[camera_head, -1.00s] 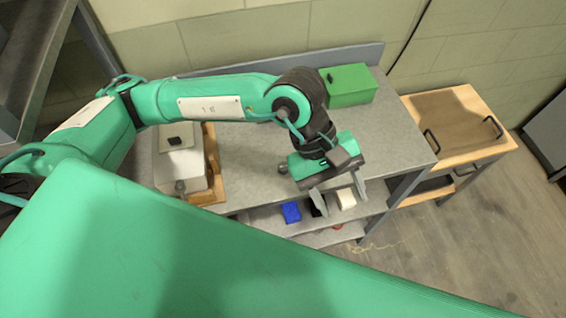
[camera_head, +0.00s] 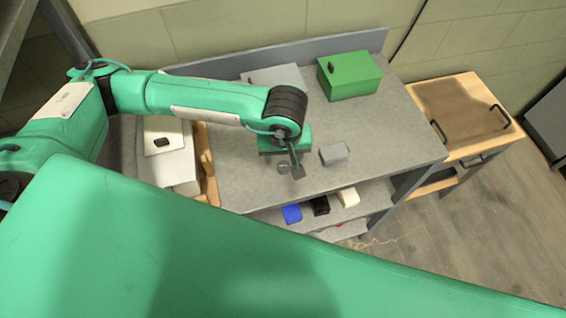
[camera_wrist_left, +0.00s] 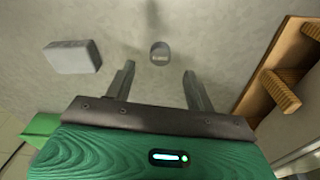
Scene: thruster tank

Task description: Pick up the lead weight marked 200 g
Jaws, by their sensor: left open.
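A small grey round weight (camera_wrist_left: 160,52) lies on the grey bench top, ahead of and between the fingers in the left wrist view. Its face has a label too small to read surely. In the head view the weight (camera_head: 283,167) sits just beside my left fingers. My left gripper (camera_head: 291,169) points down over the bench, and the left wrist view shows it (camera_wrist_left: 159,78) open with nothing between its fingers. My right gripper is not in view.
A grey block (camera_head: 334,154) lies right of the gripper. A green box (camera_head: 349,76) stands at the back right. A white box (camera_head: 168,166) and wooden rack (camera_head: 207,165) are at left. The lower shelf holds blue (camera_head: 292,213), black (camera_head: 320,206) and white (camera_head: 349,197) items.

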